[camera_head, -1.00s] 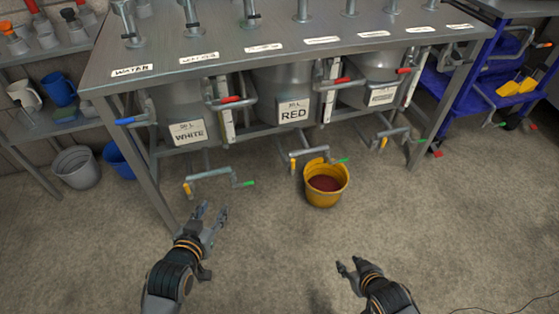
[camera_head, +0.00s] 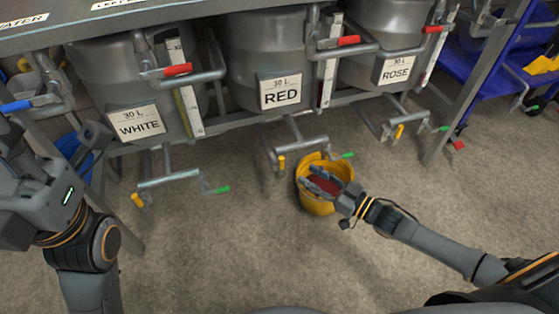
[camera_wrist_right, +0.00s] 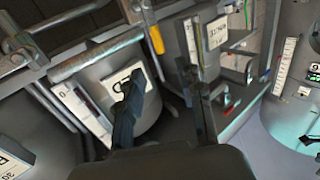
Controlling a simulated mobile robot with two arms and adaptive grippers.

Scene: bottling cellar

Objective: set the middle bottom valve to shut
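Below the tank labelled RED (camera_head: 281,92), a bottom pipe carries a yellow handle (camera_head: 281,161) pointing down and a green handle (camera_head: 347,155) pointing sideways to the right. I cannot tell which one is the task's valve.
A yellow bucket (camera_head: 312,203) with red liquid stands on the floor under the RED outlet. The WHITE (camera_head: 138,122) and ROSE (camera_head: 396,69) tanks flank it, with similar pipes and handles. A blue cart (camera_head: 480,72) stands at right. The front floor is free.

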